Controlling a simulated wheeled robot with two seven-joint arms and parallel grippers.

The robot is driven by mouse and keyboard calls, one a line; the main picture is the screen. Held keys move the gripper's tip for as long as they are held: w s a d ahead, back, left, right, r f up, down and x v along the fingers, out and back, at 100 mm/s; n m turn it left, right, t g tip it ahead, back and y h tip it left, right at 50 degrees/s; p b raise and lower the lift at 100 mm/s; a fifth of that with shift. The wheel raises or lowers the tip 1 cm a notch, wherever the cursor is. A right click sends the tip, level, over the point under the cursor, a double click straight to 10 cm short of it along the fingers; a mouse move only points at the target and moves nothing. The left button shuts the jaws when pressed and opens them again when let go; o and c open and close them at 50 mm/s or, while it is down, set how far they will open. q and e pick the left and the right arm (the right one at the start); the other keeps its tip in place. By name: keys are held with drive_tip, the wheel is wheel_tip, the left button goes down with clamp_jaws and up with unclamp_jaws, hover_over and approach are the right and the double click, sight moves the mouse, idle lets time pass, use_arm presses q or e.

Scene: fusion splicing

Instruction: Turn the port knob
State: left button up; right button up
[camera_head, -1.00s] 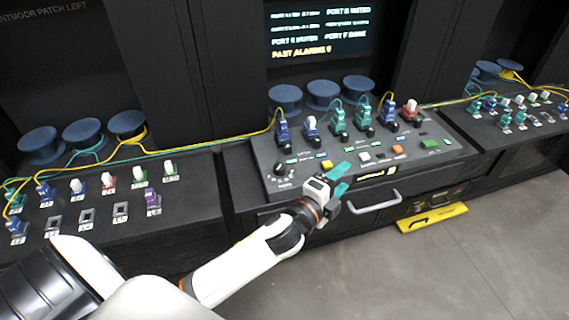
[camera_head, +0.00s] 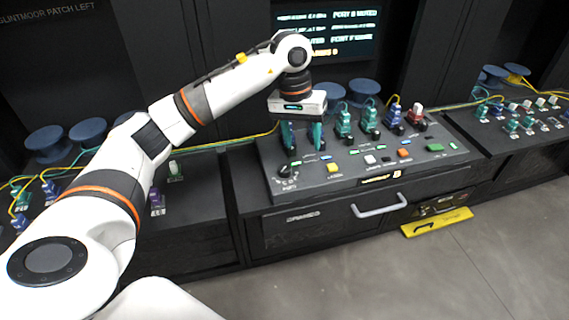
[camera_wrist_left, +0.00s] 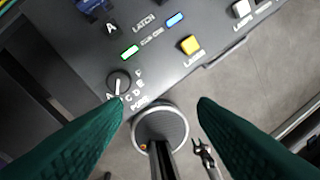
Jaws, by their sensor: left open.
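The port knob (camera_head: 284,171) is a small black round dial at the front left corner of the dark console. In the wrist view the knob (camera_wrist_left: 118,82) shows a white pointer mark, with letters around it and the word PORT beside it. My left gripper (camera_head: 302,146) points down over the console's left part, behind and to the right of the knob. Its teal fingers are apart, and in the wrist view nothing is between the fingertips (camera_wrist_left: 164,106). The knob lies outside the fingers, beyond the left fingertip.
Upright connectors (camera_head: 369,118) with cables stand along the console's rear, some hidden by my gripper. A yellow button (camera_head: 333,168) sits right of the knob. A drawer handle (camera_head: 379,206) juts from the console's front. A lit screen (camera_head: 345,38) hangs behind.

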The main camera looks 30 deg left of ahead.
use_arm(q)
drive_tip(key=r+y, duration=0.2)
hover_over(285, 168)
wheel_tip(285, 168, down, 11)
drive_tip(key=p, duration=0.3)
drive_tip(key=shift+r, duration=0.15)
drive_tip(key=shift+f, duration=0.75)
drive_tip(key=shift+c, duration=0.5)
drive_tip(key=c, duration=0.9)
